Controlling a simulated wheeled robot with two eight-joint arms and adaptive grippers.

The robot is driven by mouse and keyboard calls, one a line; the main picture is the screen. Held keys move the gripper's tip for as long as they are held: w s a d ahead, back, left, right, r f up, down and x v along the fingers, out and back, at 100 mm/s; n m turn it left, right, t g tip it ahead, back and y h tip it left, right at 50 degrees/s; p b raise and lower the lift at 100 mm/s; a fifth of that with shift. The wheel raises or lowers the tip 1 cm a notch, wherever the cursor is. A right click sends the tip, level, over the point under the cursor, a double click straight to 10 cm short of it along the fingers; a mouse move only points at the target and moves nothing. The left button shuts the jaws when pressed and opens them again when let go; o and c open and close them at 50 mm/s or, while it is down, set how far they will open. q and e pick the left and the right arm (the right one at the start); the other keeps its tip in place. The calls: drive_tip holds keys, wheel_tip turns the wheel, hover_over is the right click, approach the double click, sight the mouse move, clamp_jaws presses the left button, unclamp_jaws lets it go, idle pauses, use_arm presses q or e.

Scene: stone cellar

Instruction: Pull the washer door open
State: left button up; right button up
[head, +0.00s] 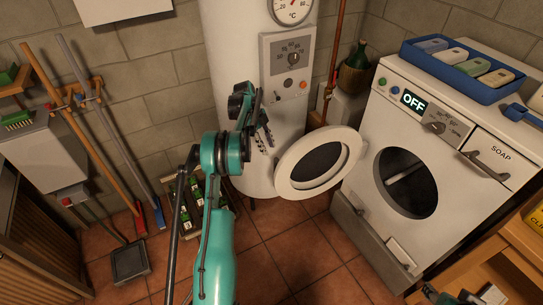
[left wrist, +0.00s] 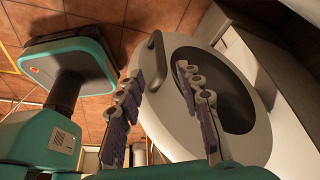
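The washer (head: 400,240) is white and stands at the right. Its round white door (head: 290,180) is swung wide open to the left, and the dark drum opening (head: 405,183) is uncovered. In the left wrist view the door (left wrist: 255,148) lies beyond my fingers, with a grey bar handle (left wrist: 154,62) near its rim. My left gripper (head: 262,137) is open and empty by the door's far left side; its spread fingers also show in the left wrist view (left wrist: 158,80). My right gripper (head: 462,298) is partly cut off at the bottom right; its opening is unclear.
A white boiler (head: 225,60) stands behind my left gripper. A crate of bottles (head: 188,207) is on the tiled floor left of the door. A blue tray (head: 462,70) of soap bars sits on the washer. A wooden bench (head: 505,250) is at the lower right. Floor before the door is clear.

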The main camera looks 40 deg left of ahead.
use_arm(q)
drive_tip(key=shift+v, duration=0.85)
